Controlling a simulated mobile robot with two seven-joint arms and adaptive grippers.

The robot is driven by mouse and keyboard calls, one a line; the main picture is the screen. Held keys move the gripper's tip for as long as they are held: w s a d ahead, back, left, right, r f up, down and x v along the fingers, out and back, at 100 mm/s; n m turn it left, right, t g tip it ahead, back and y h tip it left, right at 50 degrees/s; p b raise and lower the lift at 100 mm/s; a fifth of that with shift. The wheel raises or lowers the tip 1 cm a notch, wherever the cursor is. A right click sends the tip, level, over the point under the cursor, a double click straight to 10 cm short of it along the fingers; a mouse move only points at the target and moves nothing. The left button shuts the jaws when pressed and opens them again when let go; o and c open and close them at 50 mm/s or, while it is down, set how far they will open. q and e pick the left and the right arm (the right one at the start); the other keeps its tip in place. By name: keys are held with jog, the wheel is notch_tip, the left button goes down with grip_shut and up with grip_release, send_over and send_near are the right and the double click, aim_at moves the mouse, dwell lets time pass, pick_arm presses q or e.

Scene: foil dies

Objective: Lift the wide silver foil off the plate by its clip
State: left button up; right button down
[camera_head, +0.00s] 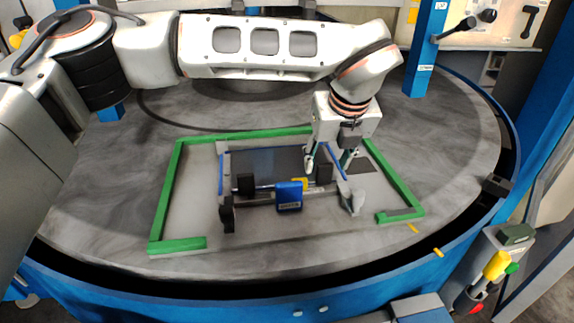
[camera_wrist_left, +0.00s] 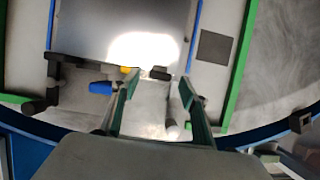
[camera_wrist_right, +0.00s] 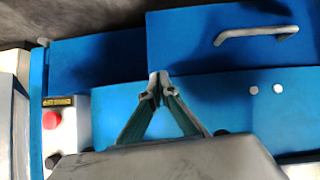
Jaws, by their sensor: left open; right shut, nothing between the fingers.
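The wide silver foil (camera_head: 265,160) looks like a dark flat sheet between blue side strips on a pale plate (camera_head: 195,195). In the left wrist view the foil (camera_wrist_left: 85,30) is grey with a bright glare. A blue block (camera_head: 289,195) sits on a bar across the foil's near edge, beside a small yellow piece (camera_head: 299,181); I cannot tell which part is the clip. My left gripper (camera_head: 332,164) is open, pointing down over the foil's right side, with its fingers apart (camera_wrist_left: 158,85). My right gripper (camera_wrist_right: 155,80) is shut and empty, away from the plate.
Green rails (camera_head: 165,195) border the plate on a round grey table (camera_head: 450,130) with a blue rim. Black clamp parts (camera_head: 228,212) stand at the bar's left end. A small dark square (camera_wrist_left: 215,46) lies right of the foil. A blue panel with a handle (camera_wrist_right: 255,35) faces my right gripper.

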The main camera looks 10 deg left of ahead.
aim_at(326, 166)
pick_arm(q)
jog(key=shift+x, duration=1.55)
jog(key=shift+s, duration=0.1)
grip_shut()
jog(key=shift+f, duration=0.1)
